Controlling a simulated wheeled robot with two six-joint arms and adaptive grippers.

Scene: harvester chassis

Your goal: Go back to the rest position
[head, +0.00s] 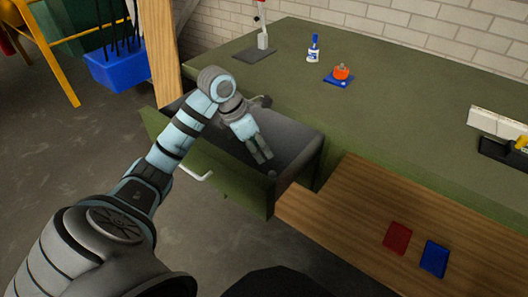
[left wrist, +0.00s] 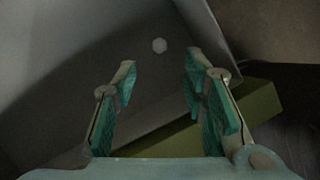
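My left gripper (head: 263,158) reaches down into the open green drawer (head: 235,182) under the workbench. In the left wrist view the two teal-padded fingers (left wrist: 160,88) stand apart with nothing between them, so the gripper is open. My right gripper is in neither view.
The green bench top (head: 420,110) holds a blue-and-white bottle (head: 314,50), an orange object (head: 341,72) on a blue base and a stand (head: 262,42). A red pad (head: 397,237) and a blue pad (head: 434,259) lie on the wooden shelf (head: 350,215). A blue bin (head: 118,70) is at left.

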